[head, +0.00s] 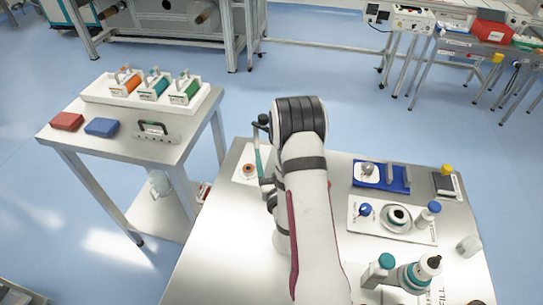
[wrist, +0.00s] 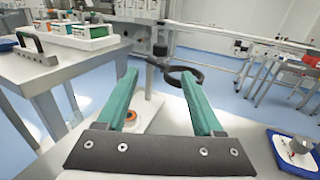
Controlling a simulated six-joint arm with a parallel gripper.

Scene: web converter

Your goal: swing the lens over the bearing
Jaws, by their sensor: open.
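A black ring on the end of a thin arm, which looks like the lens (wrist: 172,78), shows in the wrist view just beyond my right fingertip. In the head view my arm hides much of this spot. The bearing looks like the small orange-centred ring (head: 248,170) on a white sheet at the left of the steel table; it also shows in the wrist view (wrist: 130,117), behind the left finger. My gripper (wrist: 158,76) is open, its teal fingers apart with nothing between them. I cannot tell whether a finger touches the lens.
A blue tray (head: 397,187) and a white board with a blue-capped bottle (head: 428,214) lie on the table right of my arm. A teal-capped instrument (head: 418,274) stands near the front. A side table (head: 97,147) with a tray of coloured boxes stands left, across a gap.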

